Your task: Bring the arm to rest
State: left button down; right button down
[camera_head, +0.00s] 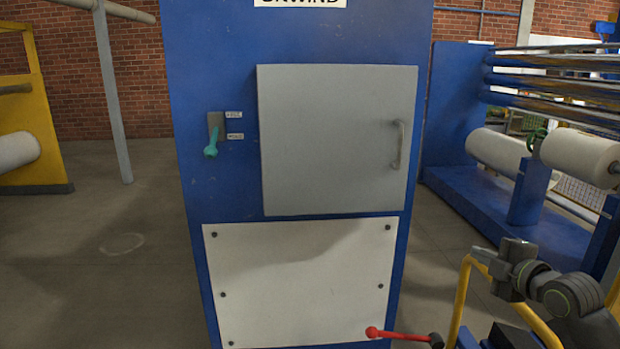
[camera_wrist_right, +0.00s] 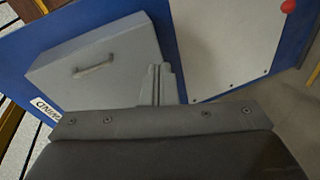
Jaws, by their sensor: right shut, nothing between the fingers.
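My right arm (camera_head: 565,292) is folded at the lower right in the head view, in front of the blue machine's right side. My right gripper (camera_wrist_right: 160,72) shows in the right wrist view, its two pale grey fingers together with nothing between them. In that view the fingers overlap the edge of the grey door in the picture; I see no clear contact. My left arm and gripper are not in view.
A blue unwind cabinet (camera_head: 205,120) has a closed grey door (camera_head: 330,140), a teal-handled lever (camera_head: 211,146) pointing down and a white panel (camera_head: 300,285). A red-knobbed lever (camera_head: 395,335) is low in front. Rollers (camera_head: 580,155) stand right. Floor (camera_head: 110,270) at left is clear.

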jog(key=s+a+f+m+g+h, duration=0.1)
jog(key=s+a+f+m+g, duration=0.2)
jog(key=s+f, duration=0.6)
jog(key=s+a+f+m+g+h, duration=0.15)
jog(key=s+f+m, duration=0.25)
jog(key=s+f, duration=0.55)
jog(key=s+f+m+g+h, duration=0.1)
jog(key=s+f+m+g, duration=0.2)
jog(key=s, duration=0.5)
jog(key=s+a+f+m+g+h, duration=0.1)
jog(key=s+f+m, duration=0.35)
jog(key=s, duration=0.35)
jog(key=s+f+m+g+h, duration=0.1)
jog(key=s+f+m+g, duration=0.15)
jog(key=s+m, duration=0.4)
notch_tip(320, 180, down, 25)
jog(key=s+d+n+g, duration=0.1)
jog(key=n+g, duration=0.1)
jog(key=s+a+f, duration=0.1)
jog(key=s+f, duration=1.4)
jog(key=f, duration=0.1)
jog(key=shift+s+f+g+y+b, duration=0.2)
jog(key=shift+g+y+b, duration=0.15)
jog(key=shift+g+b, duration=0.05)
